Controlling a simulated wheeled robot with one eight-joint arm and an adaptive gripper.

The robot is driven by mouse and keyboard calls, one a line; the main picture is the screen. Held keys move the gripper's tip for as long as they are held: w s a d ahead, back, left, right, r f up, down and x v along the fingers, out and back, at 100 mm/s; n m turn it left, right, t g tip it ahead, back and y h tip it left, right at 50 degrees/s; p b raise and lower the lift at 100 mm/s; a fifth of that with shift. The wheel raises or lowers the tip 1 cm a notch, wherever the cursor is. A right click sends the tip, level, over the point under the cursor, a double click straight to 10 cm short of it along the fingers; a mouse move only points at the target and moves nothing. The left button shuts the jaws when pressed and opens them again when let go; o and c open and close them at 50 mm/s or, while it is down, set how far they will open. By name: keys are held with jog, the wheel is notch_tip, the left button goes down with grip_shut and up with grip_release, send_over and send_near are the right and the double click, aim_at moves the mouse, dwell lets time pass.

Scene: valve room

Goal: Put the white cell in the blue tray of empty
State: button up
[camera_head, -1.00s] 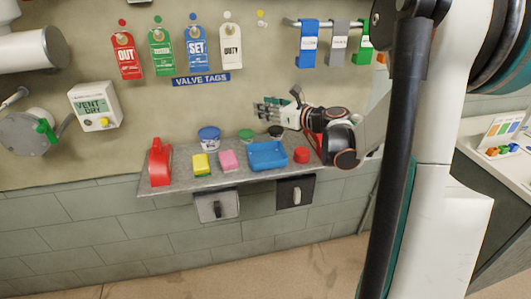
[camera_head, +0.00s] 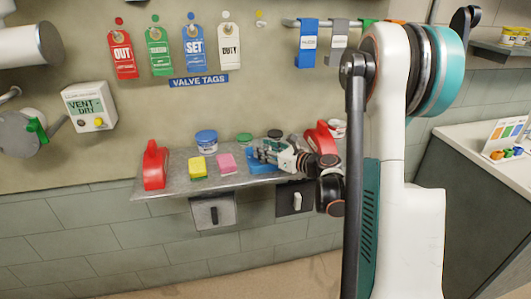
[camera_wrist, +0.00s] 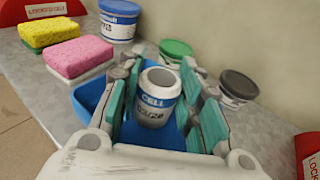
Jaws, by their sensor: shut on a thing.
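The blue tray (camera_wrist: 90,95) lies below and around the cell in that view. I cannot tell whether the cell touches the tray floor. In the head view my gripper (camera_head: 262,150) is over the blue tray (camera_head: 262,167), and it hides much of the tray and the cell.
On the grey shelf (camera_head: 165,200), left of the tray, are a pink sponge (camera_head: 227,163), a yellow sponge (camera_head: 197,167) and a red lockout piece (camera_head: 154,165). Tubs with blue (camera_wrist: 119,20), green (camera_wrist: 174,50) and black (camera_wrist: 238,88) lids stand behind.

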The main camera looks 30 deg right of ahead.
jog(key=shift+f, duration=0.15)
jog(key=o, duration=1)
jog(key=shift+c, duration=0.2)
jog(key=shift+o, duration=0.5)
jog(key=shift+r, duration=0.2)
jog(key=p+v, duration=0.2)
jog(key=v, duration=1)
